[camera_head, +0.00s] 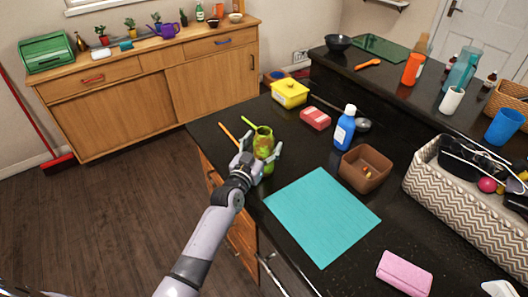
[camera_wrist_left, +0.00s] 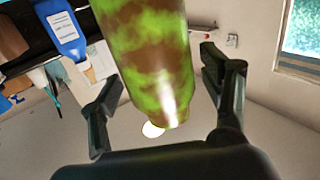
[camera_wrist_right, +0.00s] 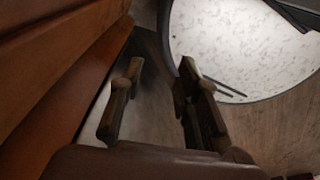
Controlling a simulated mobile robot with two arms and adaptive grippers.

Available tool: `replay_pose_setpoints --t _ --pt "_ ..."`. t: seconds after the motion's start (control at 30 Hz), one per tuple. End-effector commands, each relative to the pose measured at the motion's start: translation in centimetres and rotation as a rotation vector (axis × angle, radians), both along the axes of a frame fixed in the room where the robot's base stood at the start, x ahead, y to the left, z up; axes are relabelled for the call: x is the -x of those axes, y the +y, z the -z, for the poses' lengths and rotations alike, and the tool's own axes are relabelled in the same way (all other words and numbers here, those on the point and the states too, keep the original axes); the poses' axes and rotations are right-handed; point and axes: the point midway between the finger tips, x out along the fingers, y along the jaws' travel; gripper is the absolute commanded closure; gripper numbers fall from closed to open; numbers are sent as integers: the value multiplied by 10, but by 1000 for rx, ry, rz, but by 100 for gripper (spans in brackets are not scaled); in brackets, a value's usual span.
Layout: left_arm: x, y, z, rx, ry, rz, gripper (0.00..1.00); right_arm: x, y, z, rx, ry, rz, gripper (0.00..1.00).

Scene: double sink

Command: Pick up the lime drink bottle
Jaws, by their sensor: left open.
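The lime drink bottle (camera_head: 264,142) looks mottled green and brown and stands at the near left part of the dark counter. My left gripper (camera_head: 260,149) is open, with its fingers on either side of the bottle. In the left wrist view the bottle (camera_wrist_left: 150,45) fills the space between the spread fingers (camera_wrist_left: 160,75), with gaps showing beside its end. Part of the bottle is hidden by the gripper in the head view. My right gripper (camera_wrist_right: 160,75) is open and empty, low beside brown wooden panels, and is outside the head view.
An orange stick (camera_head: 229,131) and a green stick (camera_head: 249,121) lie close by the bottle. A teal mat (camera_head: 322,216), a brown square bowl (camera_head: 365,168), a blue bottle (camera_head: 345,130), a red package (camera_head: 315,118) and a yellow box (camera_head: 290,92) are on the counter.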

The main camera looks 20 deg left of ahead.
Motion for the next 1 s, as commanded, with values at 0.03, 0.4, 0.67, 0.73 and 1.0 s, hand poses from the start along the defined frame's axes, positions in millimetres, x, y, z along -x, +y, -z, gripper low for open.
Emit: replay_pose_setpoints --t 0.03,0.4,0.67,0.73,1.0 --pt "-2 0 0 -1 0 0 29 0 0 0 0 0 0 70" --pt "-2 0 0 0 0 0 40 -1 -1 0 1 -1 1 70" --pt "-2 0 0 0 0 0 57 -3 -2 0 2 -5 0 70" --pt "-2 0 0 0 0 0 62 -3 -3 0 3 -5 0 70" --pt "-2 0 0 0 -1 0 80 -4 -4 0 5 -5 0 70"
